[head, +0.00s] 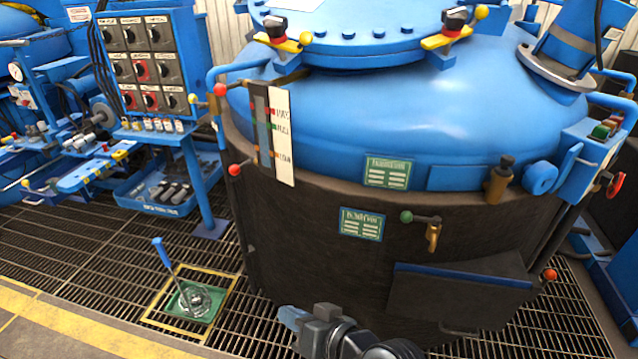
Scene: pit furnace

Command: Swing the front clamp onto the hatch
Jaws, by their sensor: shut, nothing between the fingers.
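The hatch (350,38) is the round blue bolted lid on top of the blue furnace dome; its far part is cut off by the top edge. Two clamps with yellow bars and black knobs sit at its near rim, a left clamp (283,42) and a right clamp (450,36). Each has a yellow ball at one end. I cannot tell which is the front clamp, nor how tightly either sits on the rim. My gripper (287,317) is low at the bottom middle, in front of the dark furnace wall, well below the hatch. It is shut and empty.
A switch panel (140,65) stands at left. The left foreground floor is clear.

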